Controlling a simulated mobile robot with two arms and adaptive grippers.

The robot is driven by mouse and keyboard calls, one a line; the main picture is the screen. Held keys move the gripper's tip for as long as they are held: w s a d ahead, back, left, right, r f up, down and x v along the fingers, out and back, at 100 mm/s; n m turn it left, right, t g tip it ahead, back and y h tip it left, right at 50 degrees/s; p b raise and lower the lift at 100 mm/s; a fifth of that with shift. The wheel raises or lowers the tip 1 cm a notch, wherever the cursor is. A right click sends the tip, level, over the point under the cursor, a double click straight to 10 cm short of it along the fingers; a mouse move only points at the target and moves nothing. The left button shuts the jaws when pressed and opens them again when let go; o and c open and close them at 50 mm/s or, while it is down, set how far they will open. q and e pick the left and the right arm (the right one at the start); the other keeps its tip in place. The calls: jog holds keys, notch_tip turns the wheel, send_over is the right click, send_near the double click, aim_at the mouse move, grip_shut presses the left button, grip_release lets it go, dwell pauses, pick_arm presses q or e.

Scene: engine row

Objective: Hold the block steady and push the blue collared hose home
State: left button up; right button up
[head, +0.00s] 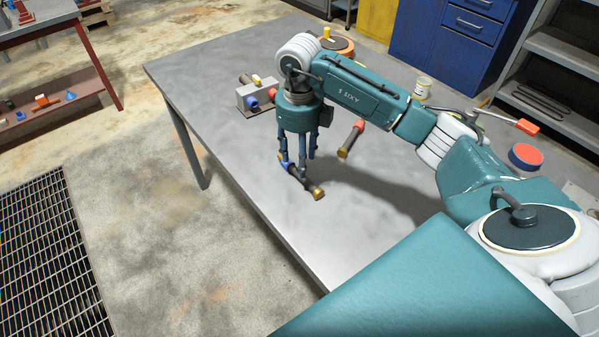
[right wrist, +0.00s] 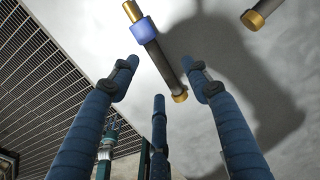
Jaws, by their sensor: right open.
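The blue collared hose (head: 314,188) lies on the grey workbench below my right gripper (head: 298,162). It is dark with brass-coloured ends, and its blue collar shows in the right wrist view (right wrist: 145,30). There my right gripper (right wrist: 162,66) is open, with its fingers spread towards the hose and nothing clearly held; I cannot tell whether a finger touches it. The grey block (head: 262,95) stands farther back on the bench, left of my right arm. A blue ring is on its front, and a dark hose end and a yellow piece show at its top.
A red collared hose (head: 351,139) lies to the right of the gripper. A red and blue round container (head: 525,156), a small tin (head: 422,87) and a red-handled tool (head: 527,127) are farther right. The bench (head: 215,70) is bare at its left and front.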

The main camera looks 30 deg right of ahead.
aim_at(297, 172)
jog(key=f, duration=0.1)
jog(key=f+p, duration=0.1)
jog(key=f, duration=0.1)
jog(key=f+p, duration=0.1)
jog(key=f, duration=0.1)
jog(key=shift+a, duration=0.25)
jog(key=shift+w+f, duration=0.1)
jog(key=shift+f, duration=0.2)
grip_shut()
